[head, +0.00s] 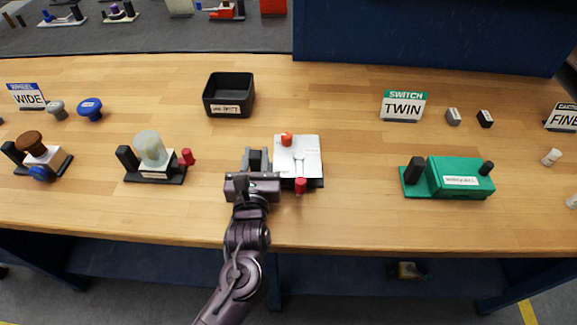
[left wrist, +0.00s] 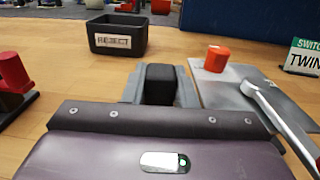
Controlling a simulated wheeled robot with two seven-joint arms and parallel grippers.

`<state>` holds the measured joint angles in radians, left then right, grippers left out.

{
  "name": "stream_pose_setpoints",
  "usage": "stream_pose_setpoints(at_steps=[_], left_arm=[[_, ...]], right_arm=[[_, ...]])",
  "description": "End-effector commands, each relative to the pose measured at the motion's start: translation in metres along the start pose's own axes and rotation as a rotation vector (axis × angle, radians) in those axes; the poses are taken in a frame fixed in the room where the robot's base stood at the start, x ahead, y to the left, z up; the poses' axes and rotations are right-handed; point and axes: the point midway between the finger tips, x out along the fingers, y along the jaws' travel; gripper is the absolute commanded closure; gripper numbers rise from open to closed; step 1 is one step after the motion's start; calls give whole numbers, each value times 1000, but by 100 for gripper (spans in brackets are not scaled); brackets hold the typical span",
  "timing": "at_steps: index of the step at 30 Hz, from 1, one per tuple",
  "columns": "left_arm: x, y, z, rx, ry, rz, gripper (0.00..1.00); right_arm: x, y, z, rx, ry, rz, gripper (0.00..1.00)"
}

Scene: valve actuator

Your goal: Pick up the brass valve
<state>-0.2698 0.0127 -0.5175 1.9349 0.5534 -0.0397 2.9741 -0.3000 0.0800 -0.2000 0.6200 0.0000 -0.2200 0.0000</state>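I cannot make out a clearly brass valve in either view. The fixture at my left gripper has a silver plate (head: 311,160), an orange-red cap (head: 286,139), a silver lever (left wrist: 277,112) with a red grip (head: 301,186), and a dark base. My left gripper (head: 257,160) is at this fixture's left end. In the left wrist view its grey fingers (left wrist: 160,84) stand on both sides of a black block (left wrist: 160,79), close to it; whether they press on it I cannot tell. The wrist body hides the fixture's near part. My right gripper is not in view.
A black REJECT bin (head: 229,95) stands behind. Fixtures with a pale dome (head: 150,147) and a brown knob (head: 32,140) are left; a green fixture (head: 460,177) is right. A TWIN sign (head: 403,106) stands behind it. Bare wood lies between.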

Motion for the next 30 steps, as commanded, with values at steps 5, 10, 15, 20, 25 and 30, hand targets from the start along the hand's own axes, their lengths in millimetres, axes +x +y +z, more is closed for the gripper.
stream_pose_setpoints(at_steps=[5,10,15,20,25,30], left_arm=[[0,0,0,0,0,0,100],[0,0,2,-3,-4,0,100],[0,0,8,-5,-6,1,100],[0,0,33,-8,-8,2,100],[0,0,67,-9,-7,2,100],[0,0,89,-5,-4,2,100]], right_arm=[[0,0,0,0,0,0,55],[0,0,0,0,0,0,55],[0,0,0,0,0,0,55],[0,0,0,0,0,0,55],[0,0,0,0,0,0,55],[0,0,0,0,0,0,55]])
